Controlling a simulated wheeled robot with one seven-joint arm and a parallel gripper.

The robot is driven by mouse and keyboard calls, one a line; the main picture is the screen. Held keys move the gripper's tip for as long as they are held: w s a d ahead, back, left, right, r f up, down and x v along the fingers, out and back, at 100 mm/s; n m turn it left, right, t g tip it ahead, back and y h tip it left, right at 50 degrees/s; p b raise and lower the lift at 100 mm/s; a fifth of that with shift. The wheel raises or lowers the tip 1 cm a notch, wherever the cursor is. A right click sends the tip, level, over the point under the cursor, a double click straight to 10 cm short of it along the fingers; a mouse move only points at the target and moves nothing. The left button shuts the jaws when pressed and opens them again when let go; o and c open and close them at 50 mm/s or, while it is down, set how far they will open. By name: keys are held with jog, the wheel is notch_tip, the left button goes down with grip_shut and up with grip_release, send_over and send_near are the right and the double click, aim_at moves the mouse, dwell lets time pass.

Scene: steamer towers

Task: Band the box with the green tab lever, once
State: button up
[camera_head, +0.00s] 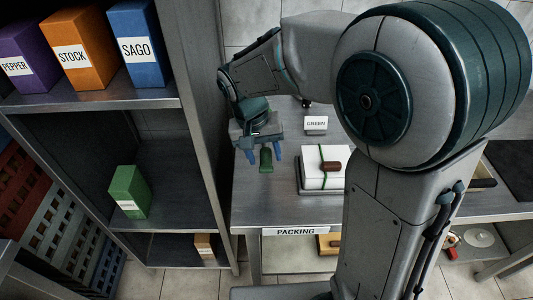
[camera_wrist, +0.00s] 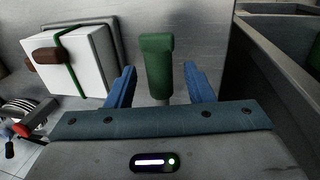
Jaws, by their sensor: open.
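The green tab lever (camera_head: 266,159) stands on the packing table, and in the wrist view its green handle (camera_wrist: 157,66) stands upright on a thin stem. My gripper (camera_head: 264,156) is open, with its blue fingers on either side of the lever; in the wrist view the fingers (camera_wrist: 162,85) flank the handle with gaps. I cannot tell how far the handle reaches between them. The white box (camera_head: 312,168) rests on a dark stand to the right of the lever. A green band and a brown piece show on the box, also in the wrist view (camera_wrist: 88,72).
A "GREEN" sign (camera_head: 316,124) stands behind the box. The table (camera_head: 270,208) bears a "PACKING" label at its front edge. A shelf unit (camera_head: 190,130) at the left holds purple, orange, blue and green boxes, close beside my gripper.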

jog(key=shift+d+f, duration=0.1)
jog(key=shift+f, duration=0.2)
